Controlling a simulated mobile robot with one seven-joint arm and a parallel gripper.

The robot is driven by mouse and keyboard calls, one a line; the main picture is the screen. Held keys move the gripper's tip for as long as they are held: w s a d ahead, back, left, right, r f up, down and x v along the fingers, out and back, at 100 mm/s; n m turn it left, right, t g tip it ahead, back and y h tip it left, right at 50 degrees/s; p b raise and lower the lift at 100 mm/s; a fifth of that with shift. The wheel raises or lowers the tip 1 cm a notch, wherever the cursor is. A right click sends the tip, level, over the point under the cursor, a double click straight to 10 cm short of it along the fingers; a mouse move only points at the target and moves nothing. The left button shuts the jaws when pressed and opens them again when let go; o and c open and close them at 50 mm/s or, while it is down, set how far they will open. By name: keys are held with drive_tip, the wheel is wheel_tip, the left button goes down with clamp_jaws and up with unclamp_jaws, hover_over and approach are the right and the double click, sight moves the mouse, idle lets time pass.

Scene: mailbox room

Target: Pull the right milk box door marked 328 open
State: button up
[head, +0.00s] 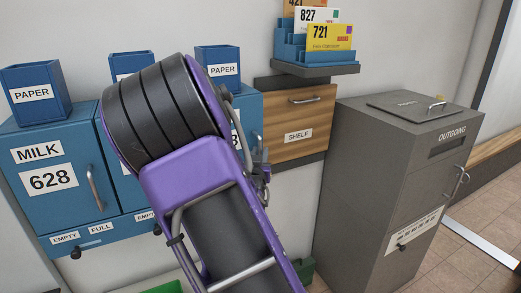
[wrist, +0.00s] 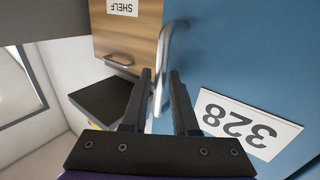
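The blue milk box door marked 328 (wrist: 225,65) fills the right of the wrist view, with its white number plate (wrist: 245,125) upside down. It looks closed. Its silver bar handle (wrist: 173,38) runs down between the two black fingers of my gripper (wrist: 162,78). The fingers stand apart on either side of the handle, with a gap visible, so the gripper looks open around it. In the head view my arm hides most of this door (head: 250,108), and my gripper (head: 259,170) is partly hidden at its right edge.
A wooden drawer marked SHELF (head: 298,120) adjoins the door on the right. A grey OUTGOING cabinet (head: 380,170) stands further right. The blue milk box door marked 628 (head: 55,185) is at left. Blue PAPER bins (head: 33,95) stand on top.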

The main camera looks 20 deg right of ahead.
idle(0.3)
clamp_jaws()
idle(1.3)
